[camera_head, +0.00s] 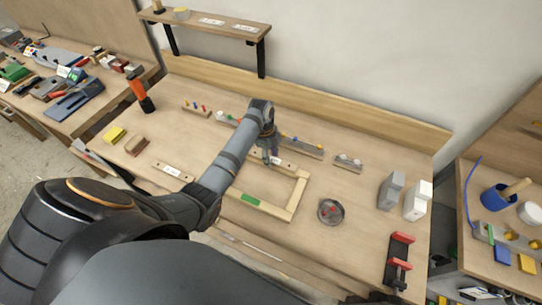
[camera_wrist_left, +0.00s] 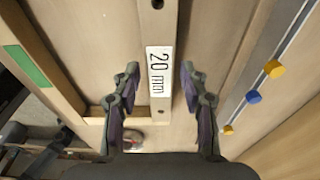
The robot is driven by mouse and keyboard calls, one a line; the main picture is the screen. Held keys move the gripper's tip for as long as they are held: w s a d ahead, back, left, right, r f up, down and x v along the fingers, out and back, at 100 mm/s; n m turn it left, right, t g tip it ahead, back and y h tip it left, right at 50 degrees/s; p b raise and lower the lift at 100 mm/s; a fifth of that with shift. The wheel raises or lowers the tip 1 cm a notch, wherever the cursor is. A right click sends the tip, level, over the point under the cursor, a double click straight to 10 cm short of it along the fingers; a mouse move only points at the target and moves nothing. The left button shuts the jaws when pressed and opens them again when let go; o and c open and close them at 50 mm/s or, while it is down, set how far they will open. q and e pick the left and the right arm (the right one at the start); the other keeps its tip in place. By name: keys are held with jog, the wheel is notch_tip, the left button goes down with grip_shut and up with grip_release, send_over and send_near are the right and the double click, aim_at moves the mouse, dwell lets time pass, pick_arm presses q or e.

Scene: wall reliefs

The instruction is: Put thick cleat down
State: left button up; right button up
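A pale wooden cleat with a white "20 mm" label (camera_wrist_left: 158,20) lies along the far side of the wooden frame on the bench. In the head view, part of the cleat (camera_head: 286,164) shows beside my left gripper (camera_head: 270,158). In the left wrist view my left gripper (camera_wrist_left: 159,82) is open, with one finger on each side of the cleat and a gap at both sides. I cannot tell whether the cleat rests on the frame or beside it. Another labelled wooden strip (camera_head: 173,172) lies left of my left arm. My right gripper is out of view.
The wooden frame (camera_head: 299,192) has a green tag (camera_head: 250,199). A round dish (camera_head: 330,211), grey blocks (camera_head: 391,190) and a red-and-black clamp (camera_head: 398,262) stand to the right. A rail with coloured knobs (camera_head: 302,146) lies behind. A shelf (camera_head: 215,24) hangs above.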

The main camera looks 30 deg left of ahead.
pick_arm(q)
jog(key=shift+r, duration=0.2)
jog(key=shift+a+r, duration=0.15)
jog(key=shift+r, duration=0.2)
notch_tip(320, 180, up, 11)
jog(key=a, duration=0.1)
jog(key=shift+a, duration=0.3)
